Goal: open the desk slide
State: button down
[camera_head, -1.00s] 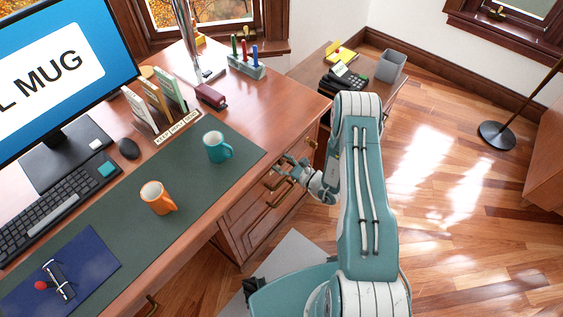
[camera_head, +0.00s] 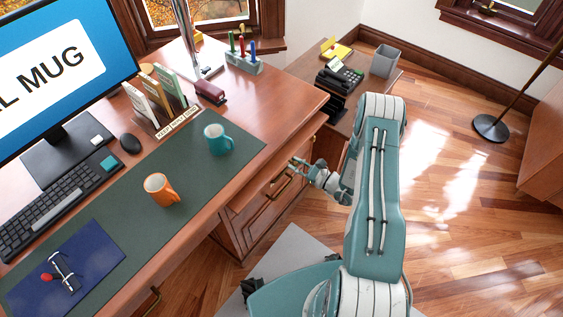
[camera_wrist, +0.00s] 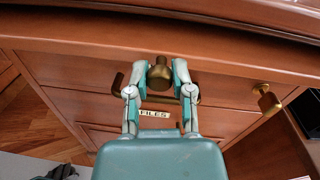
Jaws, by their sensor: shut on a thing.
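The desk slide (camera_wrist: 90,58) is a wooden board under the desk's top edge in the wrist view. Its brass knob (camera_wrist: 160,73) sits between the two fingertips of my gripper (camera_wrist: 159,78). The gripper is shut on this knob, one finger on each side. In the head view my gripper (camera_head: 298,169) is at the desk's right front side, and the slide (camera_head: 262,178) shows as a wooden strip out from the desk edge. The knob is too small to make out there.
A drawer with a brass bar handle (camera_wrist: 118,82) and a FILES label (camera_wrist: 154,114) lies below the slide. Another brass knob (camera_wrist: 267,99) is to the right. An orange mug (camera_head: 160,189) and a teal mug (camera_head: 217,139) stand on the desk mat. Open floor lies right of my arm.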

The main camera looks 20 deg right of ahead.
jog(key=s+a+v, duration=0.1)
jog(key=v, duration=2.3)
jog(key=shift+s, duration=0.2)
jog(key=shift+d+r, duration=0.1)
jog(key=shift+c, duration=2.4)
grip_release()
jog(key=v, duration=1.2)
